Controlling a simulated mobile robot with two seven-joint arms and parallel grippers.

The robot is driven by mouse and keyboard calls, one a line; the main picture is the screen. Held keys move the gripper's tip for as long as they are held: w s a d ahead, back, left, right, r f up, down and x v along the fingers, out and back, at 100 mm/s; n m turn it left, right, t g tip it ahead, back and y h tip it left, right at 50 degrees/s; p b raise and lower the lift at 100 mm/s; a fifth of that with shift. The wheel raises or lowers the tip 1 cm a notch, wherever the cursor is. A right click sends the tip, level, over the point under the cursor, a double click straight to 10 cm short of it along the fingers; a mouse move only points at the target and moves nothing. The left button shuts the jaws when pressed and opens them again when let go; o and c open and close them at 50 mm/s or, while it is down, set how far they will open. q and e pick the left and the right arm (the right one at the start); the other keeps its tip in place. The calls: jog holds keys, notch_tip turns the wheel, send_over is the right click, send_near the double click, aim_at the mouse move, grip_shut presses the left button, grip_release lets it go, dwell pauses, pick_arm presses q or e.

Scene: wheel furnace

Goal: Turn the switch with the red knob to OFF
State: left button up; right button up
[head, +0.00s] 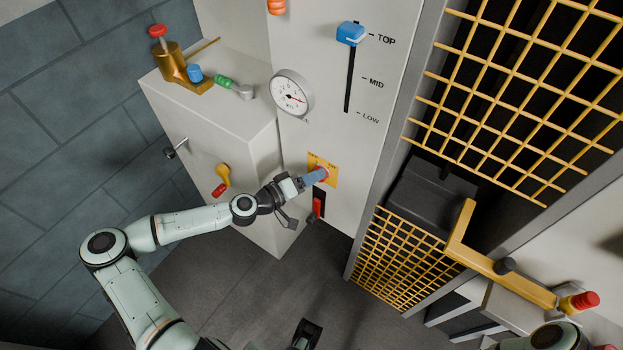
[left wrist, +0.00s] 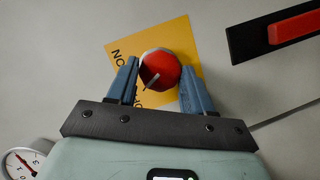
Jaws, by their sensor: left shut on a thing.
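The switch's red knob (left wrist: 160,70) sits on a yellow plate (left wrist: 187,38) on the pale panel. A pale pointer line on the knob points down and left in the left wrist view. In the head view the yellow plate (head: 330,163) is low on the panel, and the knob is mostly covered by my fingers. My left gripper (head: 314,178) reaches it from the left and is shut on the red knob, one blue finger on each side, as the left wrist view (left wrist: 162,88) shows.
A red lever (head: 317,207) in a dark slot is just below the plate. A gauge (head: 292,93) and a blue slider (head: 350,34), at TOP, are above. A cabinet with a yellow-red handle (head: 221,180) stands left. Yellow grating (head: 530,75) is right.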

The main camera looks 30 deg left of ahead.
pick_arm(q)
jog(key=shift+n+h, duration=0.3)
jog(key=shift+n, duration=0.3)
jog(key=shift+t, duration=0.3)
jog(key=o, duration=1)
jog(key=shift+w, duration=0.1)
jog(key=v, duration=1.3)
jog(key=shift+a, duration=0.15)
